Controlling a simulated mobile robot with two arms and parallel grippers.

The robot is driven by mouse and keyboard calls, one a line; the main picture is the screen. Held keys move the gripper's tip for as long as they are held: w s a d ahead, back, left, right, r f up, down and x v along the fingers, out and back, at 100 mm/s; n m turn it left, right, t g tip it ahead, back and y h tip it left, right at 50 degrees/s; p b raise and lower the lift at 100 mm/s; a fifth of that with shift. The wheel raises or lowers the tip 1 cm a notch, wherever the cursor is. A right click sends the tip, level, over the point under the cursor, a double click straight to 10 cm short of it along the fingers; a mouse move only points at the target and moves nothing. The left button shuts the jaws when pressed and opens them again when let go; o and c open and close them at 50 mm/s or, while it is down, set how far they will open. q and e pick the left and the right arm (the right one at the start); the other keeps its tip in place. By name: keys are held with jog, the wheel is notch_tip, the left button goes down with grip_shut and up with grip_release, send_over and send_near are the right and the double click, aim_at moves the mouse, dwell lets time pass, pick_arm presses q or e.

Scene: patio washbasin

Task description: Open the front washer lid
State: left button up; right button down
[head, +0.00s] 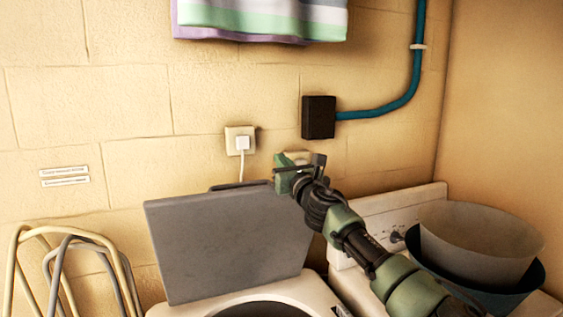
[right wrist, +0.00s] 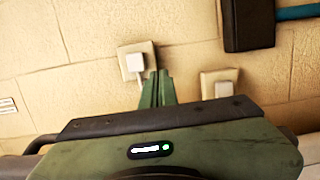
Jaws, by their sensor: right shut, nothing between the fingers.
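The washer lid (head: 225,245) is a flat grey panel. In the head view it stands raised, close to upright, at the back of the white washer (head: 315,290). The dark round opening (head: 262,309) of the washer shows below it at the picture's bottom edge. My right gripper (head: 282,174) is above the lid's top right corner, near the wall; it is shut and empty. In the right wrist view its green fingers (right wrist: 158,88) are together in front of the wall. Whether it touches the lid is not clear. My left gripper is not in view.
A second white appliance (head: 385,208) stands at right with grey and dark blue tubs (head: 480,245). A plugged socket (head: 240,141), a black box (head: 318,117) and a blue pipe (head: 405,95) are on the wall. Folded metal frames (head: 70,240) stand at left. Cloth (head: 262,15) hangs above.

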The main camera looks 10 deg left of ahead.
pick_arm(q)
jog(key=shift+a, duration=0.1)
pick_arm(e)
jog(key=shift+d+r, duration=0.1)
jog(key=shift+r, duration=0.05)
jog(key=v, duration=0.6)
jog(key=shift+f, duration=0.2)
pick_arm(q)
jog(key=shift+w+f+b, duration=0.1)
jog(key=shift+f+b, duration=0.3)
pick_arm(e)
jog(key=shift+s+d, duration=0.3)
jog(key=shift+s, duration=0.25)
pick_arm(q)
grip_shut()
pick_arm(e)
jog(key=shift+s+d+f, duration=0.1)
jog(key=shift+s+f, duration=0.05)
jog(key=shift+s, duration=0.05)
